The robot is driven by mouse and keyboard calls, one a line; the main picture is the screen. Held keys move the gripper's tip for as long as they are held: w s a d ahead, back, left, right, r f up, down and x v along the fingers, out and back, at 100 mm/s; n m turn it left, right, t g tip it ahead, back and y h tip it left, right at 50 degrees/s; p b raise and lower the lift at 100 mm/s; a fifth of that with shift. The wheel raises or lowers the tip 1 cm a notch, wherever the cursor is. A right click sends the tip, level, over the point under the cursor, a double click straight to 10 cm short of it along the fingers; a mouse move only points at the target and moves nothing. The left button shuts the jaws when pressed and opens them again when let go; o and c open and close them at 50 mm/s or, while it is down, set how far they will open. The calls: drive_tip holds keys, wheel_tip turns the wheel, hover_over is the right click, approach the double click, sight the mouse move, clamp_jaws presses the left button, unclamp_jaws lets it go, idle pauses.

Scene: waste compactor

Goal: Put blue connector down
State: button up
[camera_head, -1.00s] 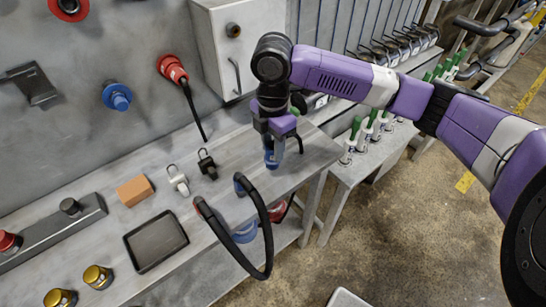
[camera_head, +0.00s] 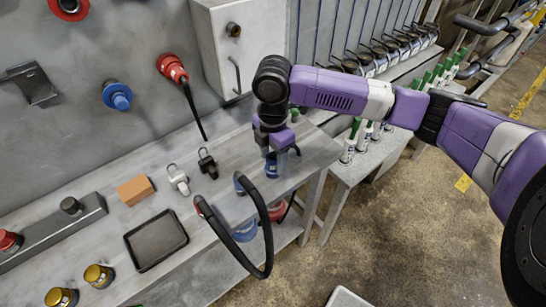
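My gripper (camera_head: 281,154) points down over the right end of the grey workbench (camera_head: 225,190). Its fingers are around the blue connector (camera_head: 271,168), which stands roughly upright. The connector's lower end is at or very near the bench top; I cannot tell whether it touches. The fingers and my wrist hide part of its upper end.
A black cable loop (camera_head: 267,235) with a blue end and a red end hangs over the bench's front edge. Two padlocks, one white (camera_head: 177,180) and one black (camera_head: 207,164), an orange block (camera_head: 135,190) and a black tray (camera_head: 156,241) lie to the left. A grey cabinet (camera_head: 250,45) is behind.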

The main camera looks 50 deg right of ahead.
wheel_tip(320, 180, up, 12)
drive_tip(key=shift+r+b, duration=0.1)
drive_tip(key=shift+b, duration=0.45)
drive_tip(key=w+a+r+m+t+y, duration=0.1)
drive_tip(key=w+a+m+t+y, duration=0.25)
drive_tip(key=a, duration=0.75)
drive_tip(key=w+a+r+m+t+y, duration=0.1)
drive_tip(key=w+a+m+t+y, duration=0.3)
drive_tip(key=a, duration=0.7)
drive_tip(key=w+a+r+m+t+y, duration=0.15)
drive_tip(key=w+a+t, duration=0.35)
drive_tip(key=a, duration=0.6)
drive_tip(key=s+d+f+m+t+h, duration=0.1)
drive_tip(key=s+d+f+m+h, duration=0.1)
drive_tip(key=s+f+m+h, duration=0.5)
drive_tip(key=s+d+f+m+t+h, duration=0.1)
drive_tip(key=s+d+f+m+t, duration=0.3)
drive_tip(key=s, duration=0.8)
drive_tip(key=s+d+n+g, duration=0.1)
drive_tip(key=s+d+n, duration=0.1)
drive_tip(key=s, duration=0.7)
drive_tip(key=s+d+n+g+h, duration=0.1)
drive_tip(key=s+d+n, duration=0.2)
drive_tip(key=s, duration=0.6)
drive_tip(key=shift+s+d+r+g, duration=0.25)
drive_tip(key=shift+d+r+g, duration=0.1)
drive_tip(key=shift+d, duration=0.3)
